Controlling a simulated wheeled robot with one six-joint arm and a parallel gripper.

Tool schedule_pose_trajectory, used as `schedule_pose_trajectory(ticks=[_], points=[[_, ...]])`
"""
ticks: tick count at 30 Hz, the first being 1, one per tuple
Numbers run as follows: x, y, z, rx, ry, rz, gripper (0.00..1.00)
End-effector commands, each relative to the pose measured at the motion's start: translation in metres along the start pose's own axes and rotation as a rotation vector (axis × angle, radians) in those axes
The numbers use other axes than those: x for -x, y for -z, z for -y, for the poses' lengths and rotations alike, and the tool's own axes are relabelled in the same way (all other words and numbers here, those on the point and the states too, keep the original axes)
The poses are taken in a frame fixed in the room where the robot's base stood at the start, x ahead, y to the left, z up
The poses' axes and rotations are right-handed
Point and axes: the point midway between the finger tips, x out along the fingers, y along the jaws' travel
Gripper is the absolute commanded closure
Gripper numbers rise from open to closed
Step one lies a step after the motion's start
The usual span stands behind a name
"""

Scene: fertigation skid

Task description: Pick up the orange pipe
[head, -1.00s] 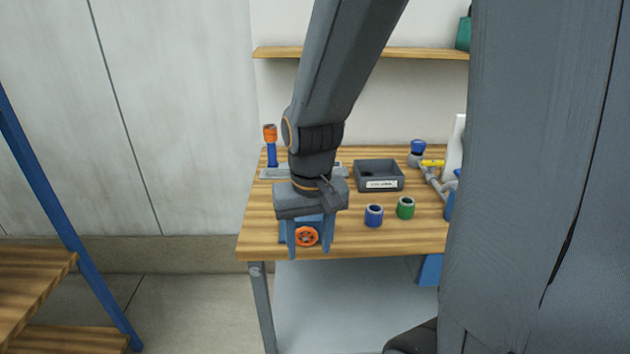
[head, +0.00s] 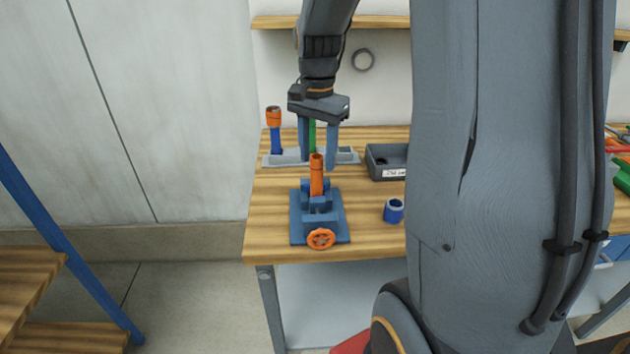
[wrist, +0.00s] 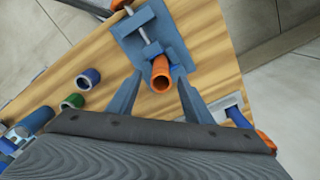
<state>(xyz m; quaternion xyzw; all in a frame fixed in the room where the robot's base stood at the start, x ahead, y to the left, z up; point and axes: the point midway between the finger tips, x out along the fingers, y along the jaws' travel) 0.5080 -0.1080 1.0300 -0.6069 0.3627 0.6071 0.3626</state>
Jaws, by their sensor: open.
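The orange pipe (head: 317,177) stands upright in the blue vise (head: 333,228), which has an orange handwheel (head: 321,239). Its open top end faces the wrist camera (wrist: 161,76). My gripper (head: 319,164) is open and empty, pointing down, with its fingertips near the height of the pipe's top. In the head view the pipe shows in front of the fingers. In the wrist view the pipe's mouth appears between the two fingertips (wrist: 156,82). No contact between fingers and pipe is visible.
Behind my gripper is a grey rack (head: 285,158) with a blue, orange-topped piece (head: 274,118) and a green upright piece (head: 312,137). To the right are a dark bin (head: 385,162) and a blue ring (head: 393,211). A green ring (wrist: 72,101) shows in the wrist view.

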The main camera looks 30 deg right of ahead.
Motion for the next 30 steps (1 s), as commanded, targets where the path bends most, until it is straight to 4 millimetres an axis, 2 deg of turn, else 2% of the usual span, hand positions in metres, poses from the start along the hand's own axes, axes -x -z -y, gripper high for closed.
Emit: schedule_pose_trajectory(ticks=[12, 21, 29, 30], points=[[-0.048, -0.003, 0.002, 0.005, -0.002, 0.002, 0.54], [-0.053, -0.003, 0.003, 0.006, 0.0, 0.0, 0.54], [-0.052, -0.003, 0.003, 0.007, 0.0, 0.0, 0.98], [-0.052, -0.003, 0.003, 0.007, 0.0, 0.0, 0.98]])
